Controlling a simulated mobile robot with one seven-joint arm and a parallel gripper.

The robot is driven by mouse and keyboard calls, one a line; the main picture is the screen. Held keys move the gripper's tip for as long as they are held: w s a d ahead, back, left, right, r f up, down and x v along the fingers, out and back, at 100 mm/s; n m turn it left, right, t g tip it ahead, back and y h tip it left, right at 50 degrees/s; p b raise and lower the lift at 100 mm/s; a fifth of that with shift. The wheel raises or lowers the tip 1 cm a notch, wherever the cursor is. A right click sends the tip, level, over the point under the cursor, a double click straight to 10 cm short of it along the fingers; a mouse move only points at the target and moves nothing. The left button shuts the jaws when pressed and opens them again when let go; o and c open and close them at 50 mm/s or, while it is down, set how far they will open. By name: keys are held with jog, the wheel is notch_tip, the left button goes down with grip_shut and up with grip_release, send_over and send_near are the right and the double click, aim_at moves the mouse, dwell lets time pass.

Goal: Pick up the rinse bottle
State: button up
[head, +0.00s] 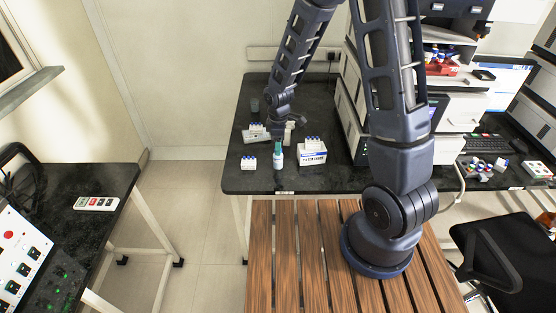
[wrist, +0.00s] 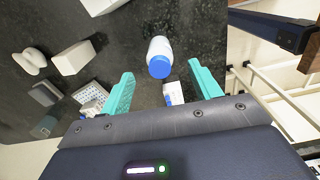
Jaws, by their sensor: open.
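A white bottle with a blue cap stands on the black bench in the wrist view (wrist: 159,60); I take it for the rinse bottle. It also shows in the head view (head: 277,160) near the bench's front-left part. My gripper (wrist: 160,92) is open, its two teal fingers apart and empty.
A white rack (head: 256,134) and a dark container (head: 255,106) are behind. The bench's front edge (head: 285,192) is close.

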aim_at(278, 159)
jog(key=shift+a+f, duration=0.1)
jog(key=shift+f, duration=4.4)
jog(key=c, duration=1.1)
jog(key=shift+w+r, duration=0.1)
